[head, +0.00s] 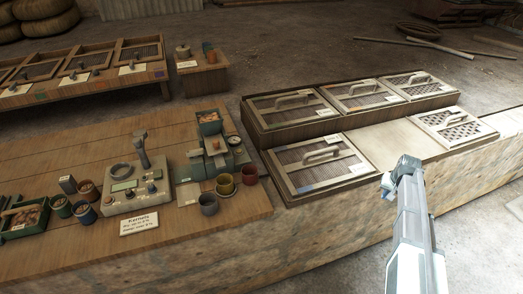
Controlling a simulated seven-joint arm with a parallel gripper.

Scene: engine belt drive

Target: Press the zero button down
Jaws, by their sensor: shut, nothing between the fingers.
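A pale grey box (133,199) with a small display (124,185), several small knobs or buttons, a round ring on top and an upright dark handle (141,151) stands on the wooden table at left. A green-grey apparatus (217,162) with a round dial (234,140) stands to its right. I cannot read any label marking the zero button, so I cannot tell which control it is. My gripper (387,189) is at right, shut and empty, over the front edge of the stone counter, well away from both devices.
A "Kernels" card (139,223) lies in front. Lidded mesh frames (318,164) with handles lie between my gripper and the devices.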

